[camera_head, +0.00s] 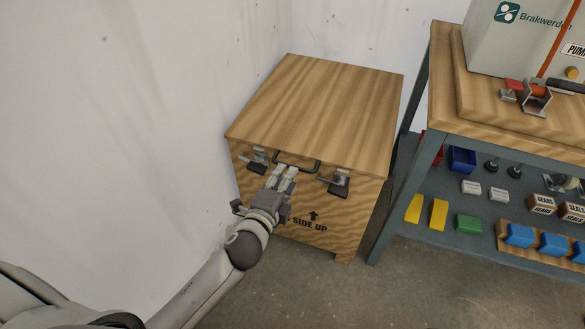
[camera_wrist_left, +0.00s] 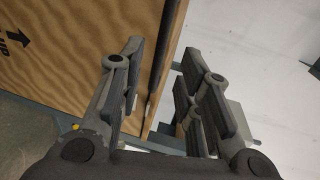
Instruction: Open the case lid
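The wooden case (camera_head: 310,228) stands on the floor with its flat wooden lid (camera_head: 320,100) down. A dark handle (camera_head: 305,158) is on the upper front, between a left latch (camera_head: 257,161) and a right latch (camera_head: 337,182). I cannot tell whether the latches are fastened. My left gripper (camera_head: 283,171) is at the case front, just below the handle. In the left wrist view its fingers (camera_wrist_left: 165,60) are apart, with the dark handle bar (camera_wrist_left: 172,30) showing between them. Contact with the handle cannot be told. My right gripper is not in view.
A white wall (camera_head: 130,110) is close on the left and behind the case. On the right stands a workbench (camera_head: 445,90) with a machine on top and a lower shelf (camera_head: 450,260) of coloured bins and small parts. The floor (camera_head: 310,285) in front is clear.

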